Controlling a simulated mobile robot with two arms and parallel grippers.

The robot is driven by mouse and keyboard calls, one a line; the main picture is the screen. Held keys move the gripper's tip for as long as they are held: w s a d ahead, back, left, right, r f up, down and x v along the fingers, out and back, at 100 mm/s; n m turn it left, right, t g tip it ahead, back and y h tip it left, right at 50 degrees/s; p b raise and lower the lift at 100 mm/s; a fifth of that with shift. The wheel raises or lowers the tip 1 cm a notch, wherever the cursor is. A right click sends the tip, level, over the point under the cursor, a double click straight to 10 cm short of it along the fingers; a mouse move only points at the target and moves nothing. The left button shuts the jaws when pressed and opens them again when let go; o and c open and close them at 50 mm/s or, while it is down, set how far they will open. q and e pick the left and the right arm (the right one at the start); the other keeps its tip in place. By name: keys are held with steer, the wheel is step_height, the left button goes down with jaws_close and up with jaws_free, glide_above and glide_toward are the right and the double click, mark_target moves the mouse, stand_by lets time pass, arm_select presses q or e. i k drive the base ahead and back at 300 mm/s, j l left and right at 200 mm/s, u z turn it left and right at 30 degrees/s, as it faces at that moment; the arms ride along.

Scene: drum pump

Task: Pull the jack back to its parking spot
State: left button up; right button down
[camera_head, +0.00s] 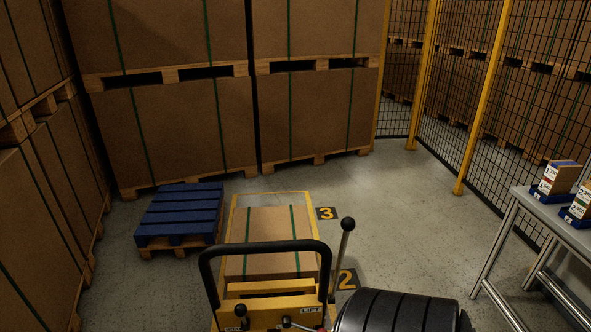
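The jack (268,307) is at the bottom centre, yellow, with a black hoop handle (264,246) facing me. A lever with a dark ball knob (347,224) rises at its right, and a smaller dark knob (240,311) is low at its left. A label on it reads LIFT. A brown carton with green straps (267,220) is just beyond the handle, inside a yellow floor outline (232,206). Whether the carton rests on the forks is hidden. Floor marks 3 (327,213) and 2 (345,279) lie to the right. Neither of my grippers shows.
A blue pallet on a wooden one (180,214) stands left of the outline. Stacked cartons (180,132) fill the back and left. A mesh fence (478,103) and a bench (537,207) with small boxes are at right. Open floor (415,215) lies between. A black ribbed shape covers the bottom right.

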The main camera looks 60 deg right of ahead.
mark_target(308, 310)
steer(key=z, duration=1.7)
